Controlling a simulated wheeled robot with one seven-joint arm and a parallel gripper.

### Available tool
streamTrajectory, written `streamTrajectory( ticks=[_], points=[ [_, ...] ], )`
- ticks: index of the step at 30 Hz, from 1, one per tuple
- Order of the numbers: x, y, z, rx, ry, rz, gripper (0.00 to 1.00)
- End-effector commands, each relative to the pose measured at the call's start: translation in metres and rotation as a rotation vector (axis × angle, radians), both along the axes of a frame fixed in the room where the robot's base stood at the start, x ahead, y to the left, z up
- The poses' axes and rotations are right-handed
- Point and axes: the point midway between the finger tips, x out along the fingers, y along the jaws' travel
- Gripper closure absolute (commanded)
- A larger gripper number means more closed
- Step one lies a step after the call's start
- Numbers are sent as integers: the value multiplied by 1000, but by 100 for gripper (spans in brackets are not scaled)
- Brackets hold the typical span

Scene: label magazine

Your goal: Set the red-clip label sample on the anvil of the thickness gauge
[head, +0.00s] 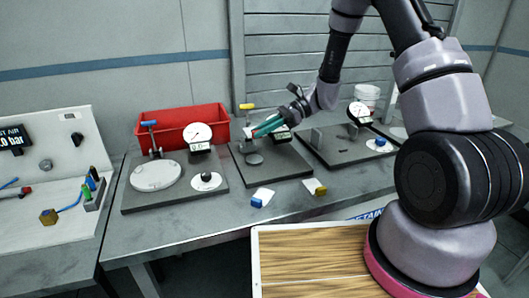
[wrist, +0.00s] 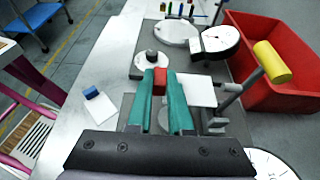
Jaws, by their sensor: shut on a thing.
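My gripper (head: 258,133), with teal fingers, is shut on the red clip of the label sample. In the wrist view the red clip (wrist: 160,83) sits between the fingertips (wrist: 161,90), and its white label (wrist: 198,91) sticks out to the right. The middle gauge stand has a yellow-knobbed lever (head: 247,106) and a dial (head: 281,133) partly hidden by my gripper. Its small round grey anvil (head: 254,159) lies below my fingertips, with a visible gap in the head view. The anvil (wrist: 181,122) shows partly between the fingers in the wrist view.
A gauge stand with a large round plate (head: 156,176) stands to the left, another dark stand (head: 345,151) to the right. A red bin (head: 178,124) is behind. A blue-clip sample (head: 262,198) and a yellow-clip sample (head: 316,187) lie on the bench in front.

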Motion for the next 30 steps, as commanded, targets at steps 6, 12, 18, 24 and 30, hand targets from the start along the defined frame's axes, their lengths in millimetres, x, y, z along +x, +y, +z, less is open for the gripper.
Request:
streamTrajectory(
  ticks=[6,12,18,24,30],
  points=[
    [-1,3,-39,-1,7,4,100],
    [0,2,-56,-1,3,2,100],
    [-1,2,-83,-2,5,3,100],
    [0,2,-95,0,1,2,100],
    [0,2,-96,-1,2,2,100]
  ],
)
